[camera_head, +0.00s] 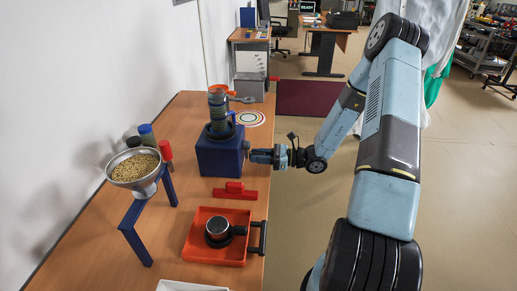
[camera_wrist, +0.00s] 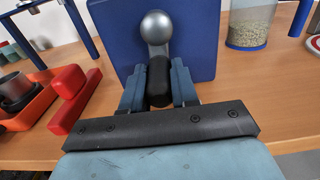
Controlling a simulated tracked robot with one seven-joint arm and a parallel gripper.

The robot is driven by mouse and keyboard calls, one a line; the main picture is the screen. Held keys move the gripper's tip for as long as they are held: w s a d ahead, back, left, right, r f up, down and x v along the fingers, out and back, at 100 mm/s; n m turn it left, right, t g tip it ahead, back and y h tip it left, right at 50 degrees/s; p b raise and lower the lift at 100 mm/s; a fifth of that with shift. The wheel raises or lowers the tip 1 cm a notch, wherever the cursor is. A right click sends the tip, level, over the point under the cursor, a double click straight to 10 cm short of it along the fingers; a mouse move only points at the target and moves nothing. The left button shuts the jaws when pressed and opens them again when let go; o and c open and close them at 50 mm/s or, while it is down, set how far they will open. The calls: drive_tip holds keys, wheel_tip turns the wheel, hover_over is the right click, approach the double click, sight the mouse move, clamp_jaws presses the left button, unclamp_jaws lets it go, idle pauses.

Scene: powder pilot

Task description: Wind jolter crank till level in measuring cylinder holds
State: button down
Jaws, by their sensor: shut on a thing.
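The jolter is a dark blue box (camera_head: 220,157) on the table; its side face fills the top middle of the wrist view (camera_wrist: 200,50). The measuring cylinder (camera_head: 217,110) stands upright on it, with orange near its top. Its level is too small to read. The crank shows in the wrist view as a silver hub (camera_wrist: 154,27) with a black handle (camera_wrist: 158,82) hanging down toward me. My gripper (camera_wrist: 158,92) is shut on that handle, with a finger on each side. In the head view my gripper (camera_head: 252,155) is at the box's right side, and the crank is mostly hidden.
A metal funnel of grain (camera_head: 136,168) sits on a blue stand at left. An orange tray (camera_head: 195,243) with a dark round pot, and a red block (camera_head: 235,191), lie in front. Dark and red-capped jars are near the wall.

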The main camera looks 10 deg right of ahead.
drive_tip(key=shift+w+d+r, duration=0.1)
drive_tip(key=shift+w+d, duration=0.1)
drive_tip(key=shift+w, duration=0.35)
drive_tip(key=shift+w+d+r, duration=0.1)
drive_tip(key=shift+w+d, duration=0.05)
drive_tip(key=shift+w, duration=0.4)
drive_tip(key=shift+w+r, duration=0.1)
drive_tip(key=shift+w+d+r, duration=0.25)
drive_tip(key=shift+w+r, duration=0.45)
drive_tip(key=shift+r, duration=0.15)
